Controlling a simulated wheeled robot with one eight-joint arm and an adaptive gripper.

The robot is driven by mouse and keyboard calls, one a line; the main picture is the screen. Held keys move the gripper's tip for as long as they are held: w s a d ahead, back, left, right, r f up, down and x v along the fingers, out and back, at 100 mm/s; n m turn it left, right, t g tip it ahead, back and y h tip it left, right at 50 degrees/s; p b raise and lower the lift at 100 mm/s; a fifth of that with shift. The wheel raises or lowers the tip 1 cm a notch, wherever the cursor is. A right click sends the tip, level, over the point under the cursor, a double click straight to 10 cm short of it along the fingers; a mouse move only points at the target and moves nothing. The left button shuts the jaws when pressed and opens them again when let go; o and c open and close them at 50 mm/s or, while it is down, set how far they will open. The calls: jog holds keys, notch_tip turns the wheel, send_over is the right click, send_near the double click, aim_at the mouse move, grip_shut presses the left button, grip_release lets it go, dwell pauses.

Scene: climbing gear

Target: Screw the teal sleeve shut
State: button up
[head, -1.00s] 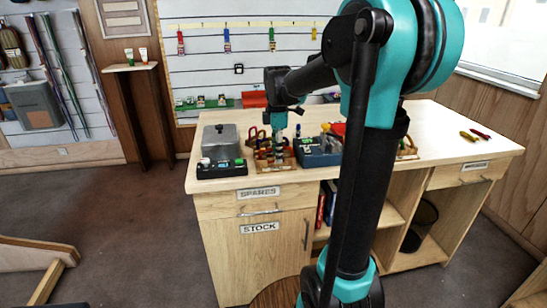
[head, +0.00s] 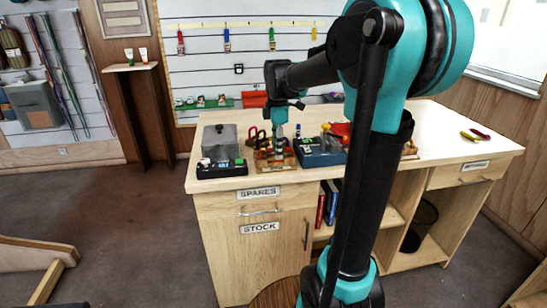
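My gripper (head: 279,146) points down over a small wooden rack (head: 289,162) with several carabiners on the workbench. Its fingers are too small and too mixed with the gear behind them to tell whether they are open or shut, or touch anything. Red and dark purple carabiners (head: 255,138) show just left of the gripper. I cannot make out the teal sleeve; it is too small or hidden near the gripper. The teal part just above the fingers belongs to my arm.
On the bench (head: 450,145), a grey metal box (head: 219,140) and a black tray (head: 221,168) stand left of the rack. A blue bin (head: 322,157) stands close on its right. Pliers (head: 470,136) lie far right. My arm hides part of the bench; the bench's right side is mostly clear.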

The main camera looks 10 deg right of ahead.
jog(key=shift+r, duration=0.5)
jog(key=shift+w, duration=0.75)
jog(key=shift+f, duration=0.15)
jog(key=shift+f, duration=1.3)
jog(key=shift+s, duration=0.8)
